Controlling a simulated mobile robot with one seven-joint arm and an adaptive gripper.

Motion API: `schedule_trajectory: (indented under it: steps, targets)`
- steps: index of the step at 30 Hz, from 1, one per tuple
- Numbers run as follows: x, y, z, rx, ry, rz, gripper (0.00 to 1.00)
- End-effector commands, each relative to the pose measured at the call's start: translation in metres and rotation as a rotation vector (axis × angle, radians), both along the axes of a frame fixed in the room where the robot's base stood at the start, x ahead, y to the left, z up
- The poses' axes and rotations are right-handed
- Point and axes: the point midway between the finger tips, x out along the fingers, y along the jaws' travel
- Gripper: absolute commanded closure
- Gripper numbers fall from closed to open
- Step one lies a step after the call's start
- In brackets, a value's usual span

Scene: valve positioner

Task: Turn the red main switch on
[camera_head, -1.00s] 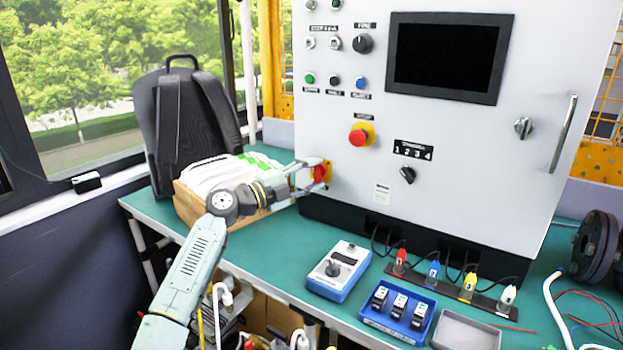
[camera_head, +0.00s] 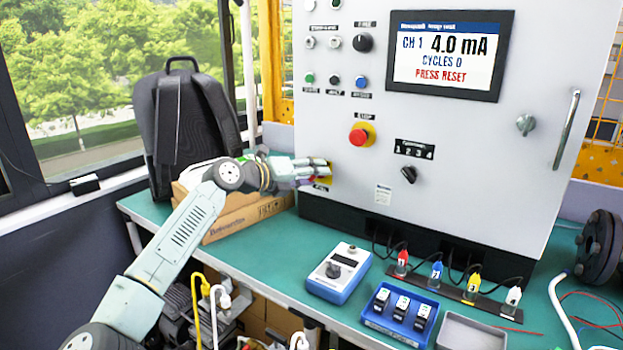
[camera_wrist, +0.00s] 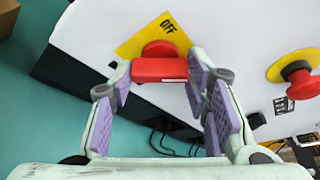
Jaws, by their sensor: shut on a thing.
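The red main switch (camera_wrist: 160,70) has a red handle on a yellow plate (camera_wrist: 140,42) marked OFF in the wrist view. Its handle lies crosswise between my fingertips. My gripper (camera_wrist: 158,72) is shut on the handle, with the purple-padded fingers on either side. In the head view my gripper (camera_head: 312,171) reaches the lower left of the white cabinet (camera_head: 450,130) and mostly hides the switch. The cabinet's screen (camera_head: 447,55) is lit and reads CH 1, 4.0 mA, CYCLES 0, PRESS RESET.
A red emergency button (camera_head: 358,137) on yellow sits right of the switch. A cardboard box (camera_head: 235,222) and black backpack (camera_head: 182,125) stand at left. A blue-white device (camera_head: 338,272), a blue tray (camera_head: 397,330) and coloured plugs lie on the green bench (camera_head: 255,262).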

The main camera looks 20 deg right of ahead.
Motion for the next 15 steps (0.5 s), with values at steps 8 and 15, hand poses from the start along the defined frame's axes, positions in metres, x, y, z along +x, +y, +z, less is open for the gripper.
schedule_trajectory:
  steps: [8,15]
  targets:
    - [-0.0003,-0.0001,-0.0005,0.064,-0.082,0.000,0.85]
    - [-0.0004,-0.0003,0.0001,0.080,-0.101,0.000,0.85]
